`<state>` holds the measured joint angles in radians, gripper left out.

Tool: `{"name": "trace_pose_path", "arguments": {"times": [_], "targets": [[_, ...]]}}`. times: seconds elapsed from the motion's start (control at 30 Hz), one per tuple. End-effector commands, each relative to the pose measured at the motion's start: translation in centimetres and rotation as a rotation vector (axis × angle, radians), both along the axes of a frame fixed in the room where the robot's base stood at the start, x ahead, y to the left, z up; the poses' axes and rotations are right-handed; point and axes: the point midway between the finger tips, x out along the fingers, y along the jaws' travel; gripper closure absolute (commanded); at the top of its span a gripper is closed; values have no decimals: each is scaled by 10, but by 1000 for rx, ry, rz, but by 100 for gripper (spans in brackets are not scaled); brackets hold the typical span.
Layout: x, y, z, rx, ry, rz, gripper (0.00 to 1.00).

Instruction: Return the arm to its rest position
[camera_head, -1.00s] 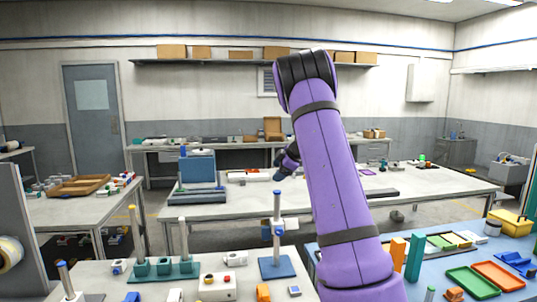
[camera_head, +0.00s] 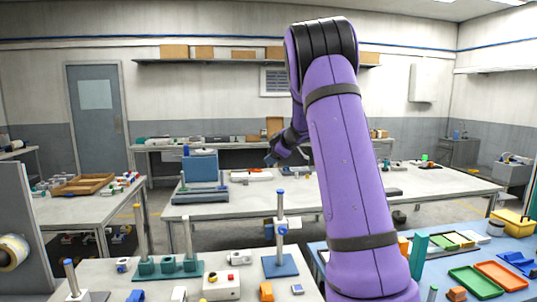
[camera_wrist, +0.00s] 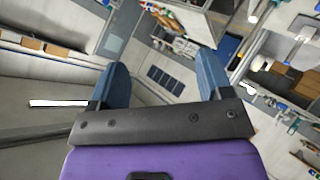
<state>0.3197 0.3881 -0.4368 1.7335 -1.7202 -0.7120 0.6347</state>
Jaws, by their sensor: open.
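My purple arm (camera_head: 350,180) rises from the lower right of the head view and bends at a black joint near the top. My gripper shows in the wrist view (camera_wrist: 160,85), with two blue fingers spread wide and nothing between them. In the head view its end is small and partly hidden behind the arm, left of the upper link and above the far bench. It touches nothing that I can see.
A near table (camera_head: 215,266) carries a blue-based post (camera_head: 281,240), a teal peg stand (camera_head: 168,265) and small parts. A blue table (camera_head: 440,285) at right holds a green tray (camera_head: 474,281) and an orange tray (camera_head: 502,275). A far bench (camera_head: 240,205) stands behind.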

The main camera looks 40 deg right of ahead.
Motion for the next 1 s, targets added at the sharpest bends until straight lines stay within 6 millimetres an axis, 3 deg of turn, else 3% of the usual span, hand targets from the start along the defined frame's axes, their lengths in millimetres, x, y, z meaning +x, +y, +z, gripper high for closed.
{"name": "trace_pose_path", "arguments": {"times": [0.37,0.57,0.8,1.0], "targets": [[0,4,8,-1,-20,-14,28],[-12,33,58,10,-149,-143,28],[-57,81,113,79,-255,-371,28],[-114,127,127,173,-234,-535,28]]}}
